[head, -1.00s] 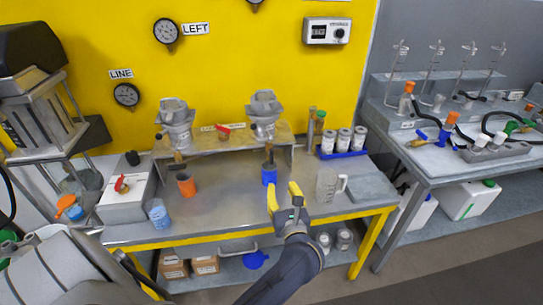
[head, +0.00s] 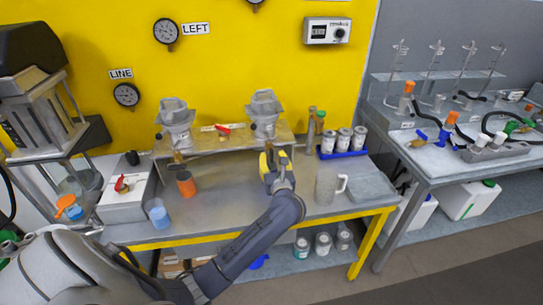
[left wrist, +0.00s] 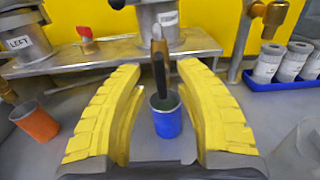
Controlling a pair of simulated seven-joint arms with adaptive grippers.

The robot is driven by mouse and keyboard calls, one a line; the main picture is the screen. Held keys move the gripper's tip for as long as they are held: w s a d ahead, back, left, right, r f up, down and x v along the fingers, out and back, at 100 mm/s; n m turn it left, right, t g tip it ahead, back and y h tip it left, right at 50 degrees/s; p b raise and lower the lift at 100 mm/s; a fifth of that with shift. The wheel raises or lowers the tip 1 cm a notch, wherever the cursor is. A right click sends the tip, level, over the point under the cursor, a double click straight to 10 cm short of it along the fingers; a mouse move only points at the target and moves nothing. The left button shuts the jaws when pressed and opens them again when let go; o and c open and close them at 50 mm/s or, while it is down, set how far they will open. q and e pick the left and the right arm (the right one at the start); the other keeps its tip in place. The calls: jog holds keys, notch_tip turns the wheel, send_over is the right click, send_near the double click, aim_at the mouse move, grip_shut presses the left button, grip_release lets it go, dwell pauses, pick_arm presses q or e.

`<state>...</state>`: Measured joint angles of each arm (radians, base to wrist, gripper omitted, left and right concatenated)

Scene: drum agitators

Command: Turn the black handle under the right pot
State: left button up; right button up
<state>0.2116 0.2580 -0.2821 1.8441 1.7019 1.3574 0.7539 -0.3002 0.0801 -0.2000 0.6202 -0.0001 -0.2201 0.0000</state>
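The right pot (head: 264,112) is a grey metal vessel on the raised metal shelf; its lower part shows in the left wrist view (left wrist: 160,22). The black handle (left wrist: 159,75) hangs below it in the left wrist view, seen nearly end-on with a brownish edge. A blue cup (left wrist: 166,118) stands under the handle. My left gripper (head: 273,163) has yellow fingers, which are open in the left wrist view (left wrist: 160,68). The handle appears between them with gaps on both sides, apparently untouched. In the head view the gripper hides the handle and blue cup. My right gripper is not in view.
The left pot (head: 175,125) stands on the same shelf (head: 210,143), with an orange cup (head: 186,185) below. A clear jug (head: 327,187) stands right of my gripper. White jars sit in a blue tray (head: 343,153). A cup of blue liquid (head: 158,213) is front left.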

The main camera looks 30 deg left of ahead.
pick_arm(q)
jog(key=shift+x, duration=1.1)
jog(key=shift+o, duration=0.4)
grip_shut()
